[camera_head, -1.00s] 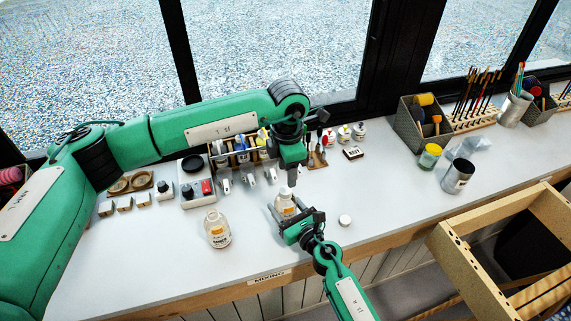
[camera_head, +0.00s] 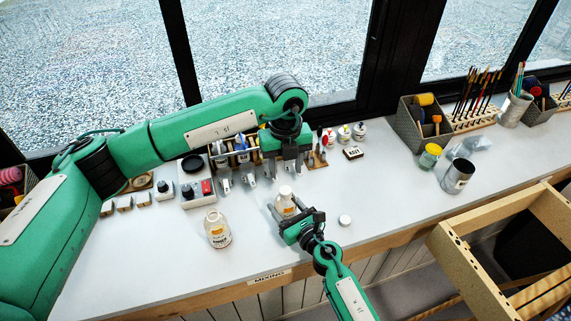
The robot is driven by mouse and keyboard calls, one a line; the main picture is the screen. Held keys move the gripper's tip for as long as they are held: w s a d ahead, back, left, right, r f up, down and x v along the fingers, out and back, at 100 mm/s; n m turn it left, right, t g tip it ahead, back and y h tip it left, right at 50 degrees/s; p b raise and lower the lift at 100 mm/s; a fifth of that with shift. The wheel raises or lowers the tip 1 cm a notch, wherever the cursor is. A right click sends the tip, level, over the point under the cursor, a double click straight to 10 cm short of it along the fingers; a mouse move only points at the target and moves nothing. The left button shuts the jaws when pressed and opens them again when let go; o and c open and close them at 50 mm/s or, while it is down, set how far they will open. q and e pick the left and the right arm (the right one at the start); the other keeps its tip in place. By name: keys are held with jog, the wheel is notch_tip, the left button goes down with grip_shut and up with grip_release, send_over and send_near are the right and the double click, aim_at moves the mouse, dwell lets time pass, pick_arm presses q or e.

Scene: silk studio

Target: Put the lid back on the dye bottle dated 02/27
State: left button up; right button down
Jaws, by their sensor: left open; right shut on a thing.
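A small clear bottle (camera_head: 283,206) with an orange-and-white label stands upright near the front of the table. A white lid (camera_head: 285,191) sits on its mouth; I cannot tell whether it is fully seated. My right gripper (camera_head: 292,214) is shut on this bottle from the front right and hides part of it. My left gripper (camera_head: 287,168) is open and empty, above and behind the lid, apart from it. A second, similar bottle (camera_head: 217,232) stands to the left, its mouth seemingly uncovered. Another white lid (camera_head: 344,221) lies on the table to the right. The dates are too small to read.
A rack of small bottles (camera_head: 240,158) and white clips stand behind my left gripper. A box with knobs (camera_head: 196,192) is at the left. A metal cup (camera_head: 457,176) and a yellow-lidded jar (camera_head: 429,156) are at the right.

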aim_at(285, 190)
pick_arm(q)
jog(key=shift+n, duration=0.3)
jog(key=shift+f, duration=4)
jog(key=shift+c, duration=0.5)
jog(key=c, duration=0.9)
grip_shut()
